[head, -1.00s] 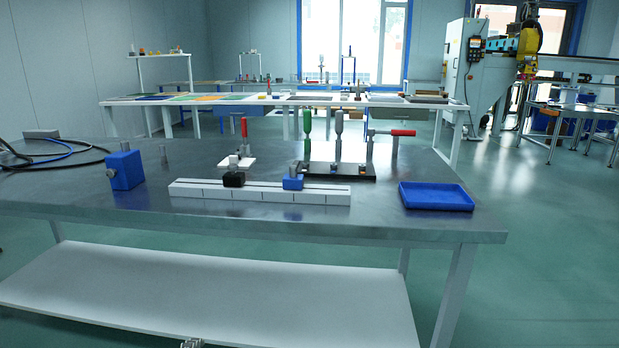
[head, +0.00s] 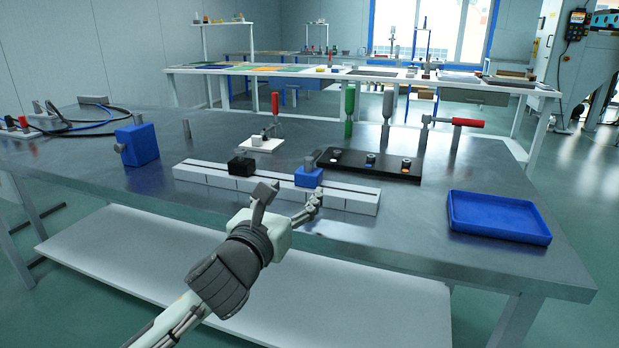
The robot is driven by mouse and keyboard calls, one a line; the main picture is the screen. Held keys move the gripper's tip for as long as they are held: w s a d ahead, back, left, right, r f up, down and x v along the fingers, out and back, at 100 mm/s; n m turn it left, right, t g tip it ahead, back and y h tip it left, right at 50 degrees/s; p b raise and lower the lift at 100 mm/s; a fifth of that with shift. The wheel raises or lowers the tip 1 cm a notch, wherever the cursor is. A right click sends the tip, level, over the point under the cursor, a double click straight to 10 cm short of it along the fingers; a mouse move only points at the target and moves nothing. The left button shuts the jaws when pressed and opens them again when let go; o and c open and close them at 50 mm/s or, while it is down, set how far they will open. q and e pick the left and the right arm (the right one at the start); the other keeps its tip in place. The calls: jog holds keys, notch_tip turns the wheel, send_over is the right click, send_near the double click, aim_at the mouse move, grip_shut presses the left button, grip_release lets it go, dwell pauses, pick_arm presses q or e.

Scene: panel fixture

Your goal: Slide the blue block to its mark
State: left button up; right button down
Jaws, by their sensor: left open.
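The small blue block (head: 309,177) sits on the white slotted rail (head: 349,200), right of the rail's middle. A black block (head: 242,166) sits on the same rail farther left. Dark lines cross the rail's front face; I cannot tell which is the mark. My left gripper (head: 291,193) is open and empty, in front of the rail, with one finger toward the black block and the other close to the blue block's near side. I cannot tell whether it touches the rail. My right gripper is not in view.
A blue tray (head: 497,218) lies at the table's right. Behind the rail stand a black plate (head: 370,165) with buttons, upright toggle clamps, and a white plate (head: 261,144). A larger blue box (head: 138,145) with a knob stands at the left, near cables. The metal table (head: 420,235) is bare between rail and tray.

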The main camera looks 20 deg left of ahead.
aim_at(308, 181)
pick_arm(q)
jog(key=w, duration=0.6)
jog(key=shift+d, duration=0.15)
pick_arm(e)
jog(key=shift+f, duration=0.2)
pick_arm(q)
jog(key=shift+c, duration=0.4)
grip_shut()
jog(key=shift+d+p, duration=0.2)
jog(key=shift+p, duration=0.8)
jog(key=shift+d+f, duration=0.1)
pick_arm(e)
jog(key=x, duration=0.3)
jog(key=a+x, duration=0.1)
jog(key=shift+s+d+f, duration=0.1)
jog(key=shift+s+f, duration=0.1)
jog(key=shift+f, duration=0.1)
